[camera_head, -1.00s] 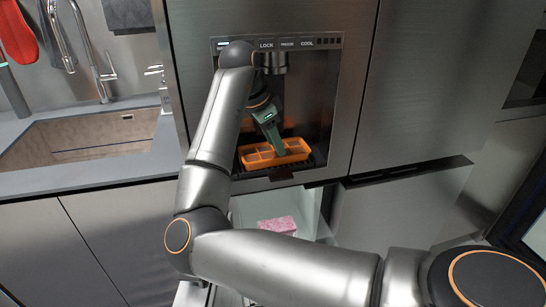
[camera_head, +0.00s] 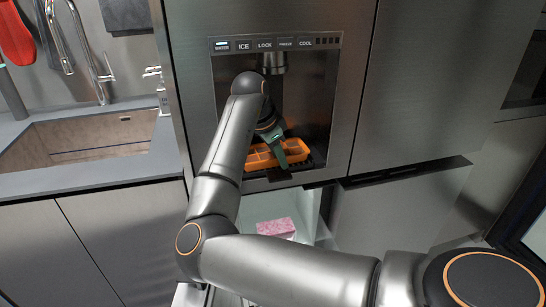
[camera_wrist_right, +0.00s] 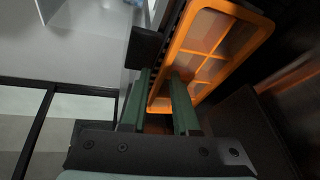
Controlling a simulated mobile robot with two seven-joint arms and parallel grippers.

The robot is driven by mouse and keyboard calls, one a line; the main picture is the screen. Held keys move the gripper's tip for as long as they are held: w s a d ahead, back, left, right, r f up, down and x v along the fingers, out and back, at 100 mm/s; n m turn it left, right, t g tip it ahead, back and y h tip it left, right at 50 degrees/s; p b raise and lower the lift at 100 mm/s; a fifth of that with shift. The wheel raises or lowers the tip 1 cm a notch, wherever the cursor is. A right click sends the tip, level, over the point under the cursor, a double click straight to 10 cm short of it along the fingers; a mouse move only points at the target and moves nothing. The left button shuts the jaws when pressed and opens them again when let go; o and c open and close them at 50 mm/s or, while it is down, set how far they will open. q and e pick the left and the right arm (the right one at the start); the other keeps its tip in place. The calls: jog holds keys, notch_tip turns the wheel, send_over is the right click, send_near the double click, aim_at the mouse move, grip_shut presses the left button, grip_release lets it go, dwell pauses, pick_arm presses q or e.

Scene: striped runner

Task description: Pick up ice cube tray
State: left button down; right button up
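The orange ice cube tray (camera_head: 298,150) sits in the dispenser recess of the fridge. It has several compartments, and part of it is hidden behind my right gripper (camera_head: 284,163). The green fingers point down at the tray's front side. In the right wrist view, the gripper (camera_wrist_right: 160,85) is open, with its two green fingers apart. The near wall of the tray (camera_wrist_right: 178,45) runs between them, one finger outside and the other on the compartment side. I cannot tell whether either finger touches it. My left gripper is not in view.
The recess has a dark drip grate (camera_head: 318,160) below and a dispenser nozzle (camera_head: 273,63) above. A sink (camera_head: 80,140) with a faucet is at the left.

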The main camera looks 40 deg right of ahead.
grip_shut()
dwell(1.1)
